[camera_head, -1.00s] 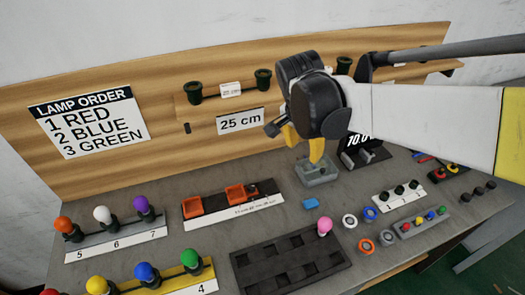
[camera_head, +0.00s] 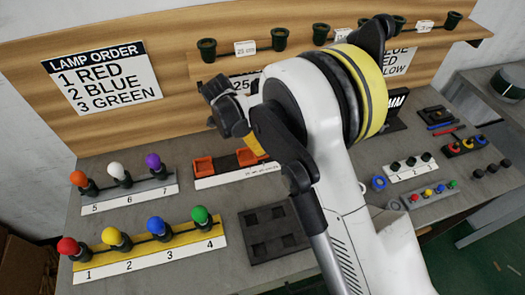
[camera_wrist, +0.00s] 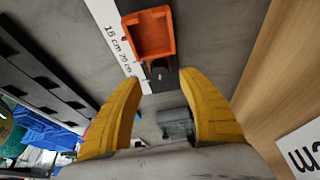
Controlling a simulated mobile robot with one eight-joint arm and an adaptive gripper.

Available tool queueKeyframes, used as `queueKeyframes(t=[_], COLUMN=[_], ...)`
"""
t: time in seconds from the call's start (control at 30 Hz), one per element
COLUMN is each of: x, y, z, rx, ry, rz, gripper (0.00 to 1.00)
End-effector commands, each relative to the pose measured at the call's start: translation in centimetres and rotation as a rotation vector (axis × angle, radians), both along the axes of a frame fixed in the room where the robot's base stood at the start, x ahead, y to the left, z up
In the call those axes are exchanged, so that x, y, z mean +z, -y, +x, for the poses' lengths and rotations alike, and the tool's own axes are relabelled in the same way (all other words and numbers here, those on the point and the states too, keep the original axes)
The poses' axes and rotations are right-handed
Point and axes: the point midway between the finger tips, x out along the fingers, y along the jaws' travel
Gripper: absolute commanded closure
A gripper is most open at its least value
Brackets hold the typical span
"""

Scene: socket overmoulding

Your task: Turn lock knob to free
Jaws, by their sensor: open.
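The slide fixture has a dark rail with two orange blocks. The left orange block (camera_head: 203,167) is clear in the head view. The right orange block (camera_head: 247,157) is partly behind my arm; one orange block (camera_wrist: 152,35) also fills the top of the wrist view. A small black part (camera_wrist: 160,70), seemingly the lock knob, sits by that block's near edge. Its turn position is too small to read. My gripper (camera_wrist: 159,78) is open and empty, its yellow fingers spread on either side of the line to this part. In the head view my arm hides the knob.
A white scale strip (camera_wrist: 117,40) runs beside the rail. A grey block (camera_wrist: 175,123) shows between my finger bases. The wooden back panel (camera_wrist: 268,65) is close on the right. Lamp rows (camera_head: 130,240) and a dark pocketed tray (camera_head: 265,250) stand nearby.

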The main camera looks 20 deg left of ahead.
Motion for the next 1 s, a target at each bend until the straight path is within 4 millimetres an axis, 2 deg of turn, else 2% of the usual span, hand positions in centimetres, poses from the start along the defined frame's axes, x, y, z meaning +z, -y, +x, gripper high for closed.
queueKeyframes(t=[0.03,0.1,0.23,0.63,0.67,0.7,0.8,1.0], x=[-1.2,-2.3,-3.7,-4.3,-4.3,-4.3,-4.3,-4.3], y=[0.4,0.8,1.3,1.6,1.6,1.6,1.6,1.6], z=[0.2,0.4,0.7,0.9,0.9,0.9,0.9,0.9], rx=[-0.001,-0.001,-0.001,0.001,0.001,0.001,0.001,0.002], ry=[0.0,0.0,0.0,0.0,0.0,0.0,0.0,-0.001], rz=[0.0,0.0,0.0,0.0,0.0,0.0,0.0,0.0], gripper=[0.52,0.52,0.52,0.52,0.59,0.72,1.0,1.0])
